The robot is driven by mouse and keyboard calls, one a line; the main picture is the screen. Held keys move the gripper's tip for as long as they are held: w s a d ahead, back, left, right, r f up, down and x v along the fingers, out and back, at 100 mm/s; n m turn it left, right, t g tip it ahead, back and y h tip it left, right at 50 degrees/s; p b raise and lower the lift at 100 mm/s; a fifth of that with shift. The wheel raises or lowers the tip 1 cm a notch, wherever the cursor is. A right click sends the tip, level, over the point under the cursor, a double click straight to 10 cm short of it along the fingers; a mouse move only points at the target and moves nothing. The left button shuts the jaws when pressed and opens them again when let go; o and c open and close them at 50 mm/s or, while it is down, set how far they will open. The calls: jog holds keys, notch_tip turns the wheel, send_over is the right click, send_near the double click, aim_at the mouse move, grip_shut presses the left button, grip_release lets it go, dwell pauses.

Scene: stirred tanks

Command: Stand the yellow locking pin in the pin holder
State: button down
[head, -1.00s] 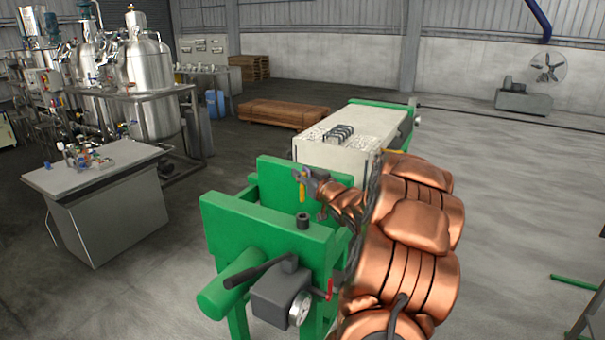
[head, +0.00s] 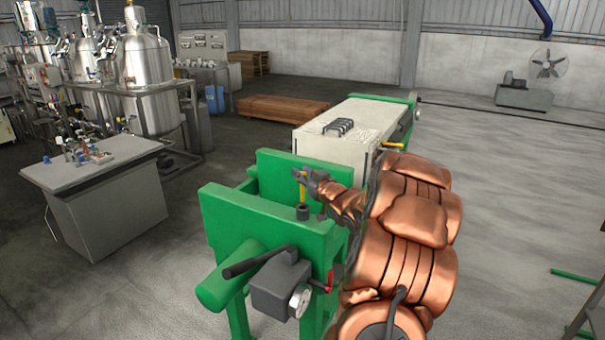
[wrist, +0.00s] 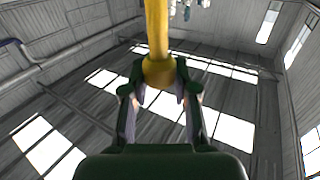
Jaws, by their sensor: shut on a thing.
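The yellow locking pin (head: 302,190) hangs upright below my gripper (head: 302,174) in the head view. My gripper is shut on it. The wrist view also shows the pin's shaft (wrist: 157,30) and wider collar between the fingers of my gripper (wrist: 158,85). The pin holder (head: 303,212) looks to be the short dark cylinder on top of the green frame. The pin's lower end appears directly above the holder's top, very close to it. I cannot tell whether it touches or enters the holder.
The green frame (head: 270,215) carries a grey box with a handwheel (head: 299,302) and a black lever (head: 258,262). A pale block (head: 345,133) lies behind it. A workbench (head: 100,175) with small parts stands at left.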

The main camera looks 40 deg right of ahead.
aim_at(303, 189)
jog(key=shift+f+b, duration=1.55)
jog(key=shift+f, duration=1)
jog(key=c, duration=0.8)
grip_release()
jog(key=shift+s, duration=0.1)
jog(key=v, duration=1.2)
